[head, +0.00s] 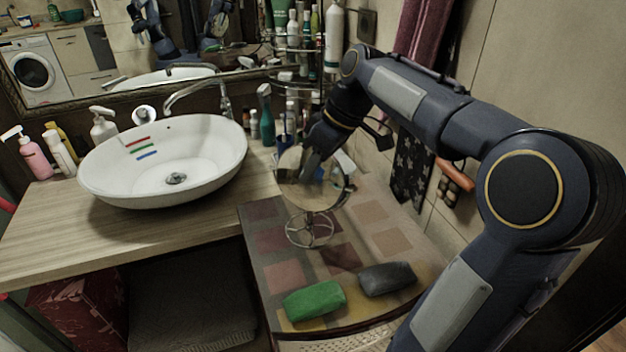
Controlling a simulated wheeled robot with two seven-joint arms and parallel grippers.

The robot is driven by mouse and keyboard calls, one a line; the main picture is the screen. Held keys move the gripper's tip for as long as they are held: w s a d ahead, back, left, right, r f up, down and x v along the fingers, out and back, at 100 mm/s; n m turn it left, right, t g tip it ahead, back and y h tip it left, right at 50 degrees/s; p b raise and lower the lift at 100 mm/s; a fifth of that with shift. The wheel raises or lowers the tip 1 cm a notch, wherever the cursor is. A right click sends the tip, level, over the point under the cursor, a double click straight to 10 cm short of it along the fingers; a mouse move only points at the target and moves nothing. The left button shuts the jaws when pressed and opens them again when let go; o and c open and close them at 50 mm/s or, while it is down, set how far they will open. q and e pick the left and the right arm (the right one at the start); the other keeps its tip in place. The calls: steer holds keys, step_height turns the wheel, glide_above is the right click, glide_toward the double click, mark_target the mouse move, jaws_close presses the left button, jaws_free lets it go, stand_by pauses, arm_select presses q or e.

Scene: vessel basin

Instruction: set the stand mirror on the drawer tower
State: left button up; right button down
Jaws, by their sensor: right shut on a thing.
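The stand mirror (308,194) is a round mirror on a wire stand with a ring base. It is upright at the back left part of the drawer tower's top (262,270), in the middle of the view. The ring base looks to be on or just above that top; I cannot tell if it touches. My right gripper (318,158) is shut on the mirror's upper part, reaching from above and behind. Its fingertips are partly hidden against the mirror. My left gripper is not in view, apart from what the wall mirror may reflect.
A green soap-like block (314,300) and a dark grey block (388,279) lie at the tower top's front. A white basin (165,165) stands on the wooden counter (60,235) to the left. Several bottles, including a green one (265,115), crowd behind. A wall closes the right.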

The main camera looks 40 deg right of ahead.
steer(key=shift+d+f, duration=0.1)
steer(key=shift+f, duration=1.6)
steer(key=shift+f, duration=0.1)
steer(key=c, duration=1.5)
jaws_free()
steer(key=v, duration=1.2)
steer(key=s+a+f+m+t, duration=0.1)
steer(key=s+a+f+m, duration=0.1)
steer(key=s+a+f, duration=0.2)
steer(key=s+a+f+m, duration=0.2)
steer(key=s+a+f, duration=0.3)
steer(key=a+f, duration=0.2)
steer(key=s+a+f+m+t, duration=0.1)
steer(key=s+a+f+m, duration=0.1)
steer(key=s+a+f, duration=0.3)
steer(key=shift+s+a+f+m+t, duration=0.1)
steer(key=shift+a+f+m+t, duration=0.1)
steer(key=shift+a+f, duration=0.35)
steer(key=shift+a+f+m+t, duration=0.1)
steer(key=shift+a+f+m, duration=0.1)
steer(key=shift+a+f, duration=0.3)
steer(key=shift+d, duration=0.15)
